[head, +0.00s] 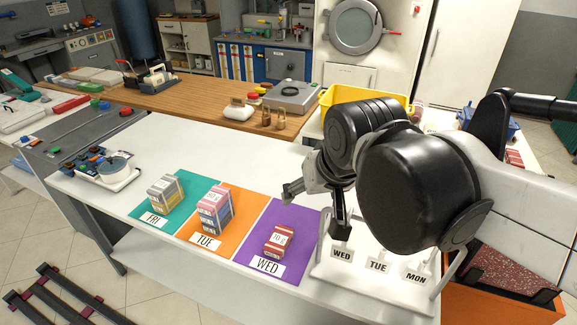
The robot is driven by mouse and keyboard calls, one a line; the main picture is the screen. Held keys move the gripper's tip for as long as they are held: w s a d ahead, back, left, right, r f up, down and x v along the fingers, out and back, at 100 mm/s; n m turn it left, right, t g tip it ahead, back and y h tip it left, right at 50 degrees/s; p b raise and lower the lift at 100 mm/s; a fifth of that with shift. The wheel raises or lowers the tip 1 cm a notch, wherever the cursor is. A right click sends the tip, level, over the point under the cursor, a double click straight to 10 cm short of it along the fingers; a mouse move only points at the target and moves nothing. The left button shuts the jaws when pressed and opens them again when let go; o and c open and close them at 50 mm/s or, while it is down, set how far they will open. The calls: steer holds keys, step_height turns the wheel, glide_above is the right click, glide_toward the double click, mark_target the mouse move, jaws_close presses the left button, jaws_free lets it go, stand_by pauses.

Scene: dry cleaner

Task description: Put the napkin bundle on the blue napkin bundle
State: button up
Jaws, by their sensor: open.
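Banded napkin bundles stand on three coloured mats on the white table. A stack on the orange TUE mat (245,205) has a red-and-white bundle (213,197) on top and blue showing lower down, likely the blue napkin bundle (213,224). A yellow-and-grey stack (165,190) stands on the teal FRI mat (148,209). A low red-and-white bundle pile (279,240) lies on the purple WED mat (305,222). My gripper (315,213) is open and empty, above the right side of the purple mat and apart from the bundles. My arm hides the table's right part.
A white rack (378,292) with WED, TUE and MON labels stands close right of the purple mat, under my arm. A yellow bin (345,95) is behind. A control device (108,170) sits at the table's left end. The white table (235,160) is clear behind the mats.

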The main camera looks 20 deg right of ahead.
steer(key=shift+n+t, duration=0.5)
steer(key=s, duration=0.1)
steer(key=s+d+f, duration=0.1)
steer(key=s, duration=0.1)
steer(key=s+f, duration=0.1)
steer(key=shift+s+d+f, duration=0.15)
steer(key=shift+d+f, duration=0.05)
steer(key=shift+f, duration=0.05)
step_height(320, 180, down, 4)
steer(key=b, duration=0.4)
